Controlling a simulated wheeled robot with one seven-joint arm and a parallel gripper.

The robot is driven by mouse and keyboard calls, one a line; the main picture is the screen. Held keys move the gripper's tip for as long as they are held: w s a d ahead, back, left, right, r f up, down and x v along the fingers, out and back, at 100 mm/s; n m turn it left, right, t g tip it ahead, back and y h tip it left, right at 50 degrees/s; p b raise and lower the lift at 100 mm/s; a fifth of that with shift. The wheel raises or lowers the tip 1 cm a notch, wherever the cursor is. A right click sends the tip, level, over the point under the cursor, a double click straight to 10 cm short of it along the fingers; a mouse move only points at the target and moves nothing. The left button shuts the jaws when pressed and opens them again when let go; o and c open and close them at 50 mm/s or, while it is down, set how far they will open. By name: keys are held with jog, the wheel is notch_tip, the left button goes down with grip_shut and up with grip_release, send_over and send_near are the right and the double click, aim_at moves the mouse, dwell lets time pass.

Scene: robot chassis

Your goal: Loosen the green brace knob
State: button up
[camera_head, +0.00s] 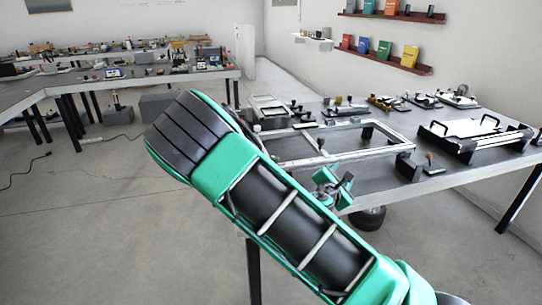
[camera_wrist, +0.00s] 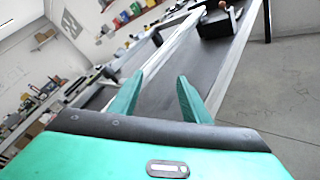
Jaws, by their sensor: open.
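My gripper (camera_head: 335,182) is at the near edge of the right table, partly behind my green arm in the head view. In the wrist view its two green fingers (camera_wrist: 161,78) are apart with nothing between them. The silver chassis frame (camera_head: 388,151) lies on the dark tabletop just beyond the gripper. One long rail of a silver frame (camera_wrist: 172,47) runs past the fingers in the wrist view. I cannot make out a green brace knob in either view; my arm hides part of the frame.
A black block (camera_head: 408,168) and a small orange-topped piece (camera_head: 429,157) stand right of the frame. A white-topped tray with black handles (camera_head: 470,128) is farther right. Small parts line the table's back. The table (camera_head: 372,185) has bare room inside the frame.

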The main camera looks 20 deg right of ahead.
jog(key=w+a+r+n+t+y, duration=0.1)
jog(key=w+a+n+t+y, duration=0.25)
jog(key=a+n, duration=0.55)
jog(key=w+a+n+t+y, duration=0.3)
jog(key=a+n+y, duration=0.25)
jog(key=a, duration=0.65)
jog(key=w+d, duration=0.2)
jog(key=w, duration=0.8)
jog(key=shift+w+n, duration=0.2)
jog(key=shift+n, duration=0.15)
jog(key=shift+r, duration=0.1)
